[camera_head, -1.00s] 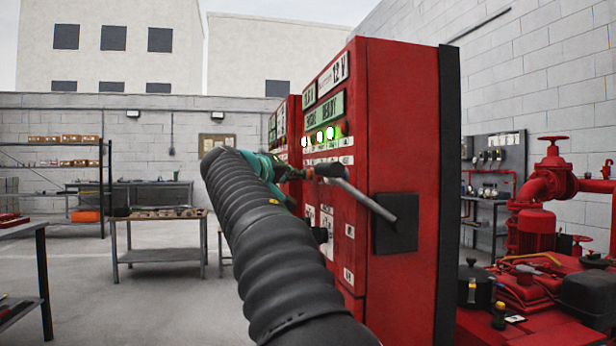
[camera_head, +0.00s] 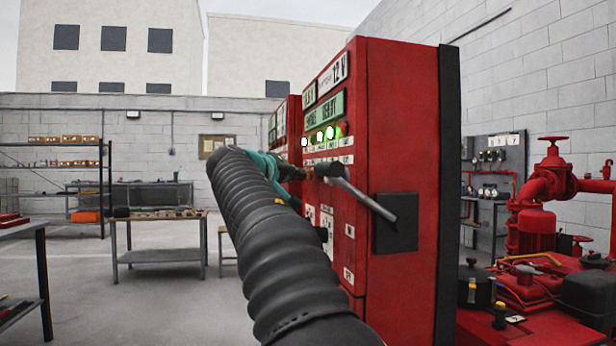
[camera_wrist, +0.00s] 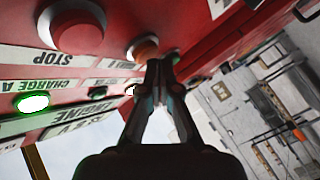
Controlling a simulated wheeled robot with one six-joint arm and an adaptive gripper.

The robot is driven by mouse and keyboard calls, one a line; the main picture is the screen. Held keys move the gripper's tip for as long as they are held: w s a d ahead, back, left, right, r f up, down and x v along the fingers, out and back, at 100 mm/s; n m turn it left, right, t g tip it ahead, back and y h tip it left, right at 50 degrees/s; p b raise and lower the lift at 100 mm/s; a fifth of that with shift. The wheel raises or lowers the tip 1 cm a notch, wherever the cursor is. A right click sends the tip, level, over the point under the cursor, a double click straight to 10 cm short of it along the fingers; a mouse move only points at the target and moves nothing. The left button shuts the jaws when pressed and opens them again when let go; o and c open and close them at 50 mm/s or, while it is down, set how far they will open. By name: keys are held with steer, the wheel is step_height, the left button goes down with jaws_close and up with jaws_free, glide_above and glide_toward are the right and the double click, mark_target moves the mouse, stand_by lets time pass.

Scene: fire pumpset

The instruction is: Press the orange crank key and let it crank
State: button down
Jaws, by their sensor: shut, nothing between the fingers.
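The orange crank key (camera_wrist: 143,48) is a round orange knob on the red panel in the wrist view, partly hidden by my fingertips. My gripper (camera_wrist: 160,66) is shut, with its fingertips right at the key; whether they touch it I cannot tell. In the head view my gripper (camera_head: 292,173) reaches the front of the red control cabinet (camera_head: 405,120), and the key is hidden there. A larger red stop button (camera_wrist: 76,28) sits left of the key in the wrist view, above a STOP label.
Lit lamps (camera_head: 320,136) show under a green display (camera_head: 325,110). Red pump equipment (camera_head: 540,235) stands right. A workbench (camera_head: 160,216) stands left on open floor.

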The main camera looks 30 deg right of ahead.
steer(key=shift+s+d, duration=0.1)
steer(key=shift+d, duration=0.25)
stand_by(0.6)
steer(key=shift+a, duration=0.1)
steer(key=shift+w+a, duration=0.25)
steer(key=shift+a, duration=0.5)
steer(key=a, duration=0.2)
steer(key=w+a, duration=0.1)
steer(key=a, duration=0.1)
steer(key=shift+w+a+p, duration=0.2)
steer(key=shift+a+p, duration=0.1)
steer(key=shift+a, duration=0.1)
stand_by(0.7)
